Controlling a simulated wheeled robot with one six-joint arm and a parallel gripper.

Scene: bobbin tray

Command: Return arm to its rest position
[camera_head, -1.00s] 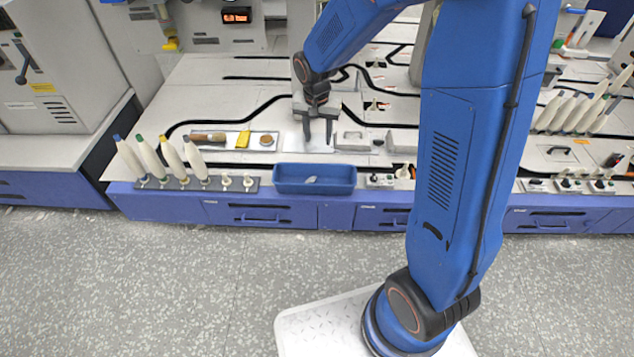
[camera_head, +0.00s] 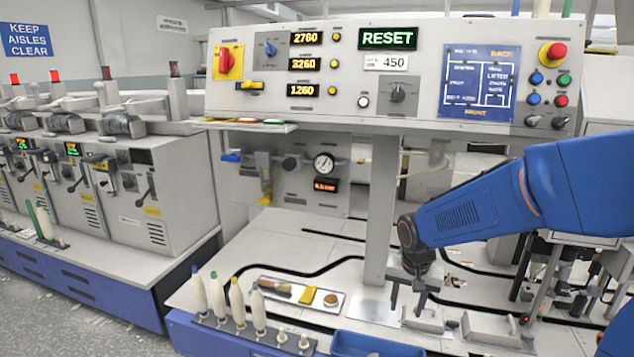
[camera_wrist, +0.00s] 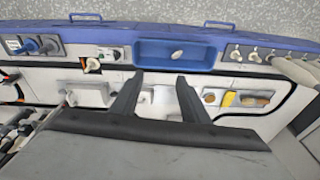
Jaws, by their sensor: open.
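My gripper (camera_head: 406,303) is open and empty in the head view, with its two dark fingers pointing down above the light worktop. My blue arm reaches to it from the right. In the wrist view, my gripper (camera_wrist: 157,85) shows two separated dark fingers with nothing between them. Beyond the fingertips is a blue bin (camera_wrist: 200,50) with a small pale item in it. The bin (camera_head: 350,343) shows only partly at the bottom of the head view.
A bobbin rack (camera_head: 240,330) with several upright bobbins stands left of the bin. Behind it lies a tray (camera_head: 330,308) with a brush, a yellow item and a round item. A grey post (camera_head: 380,215) rises close behind my gripper. A control panel (camera_head: 415,75) reading RESET spans above.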

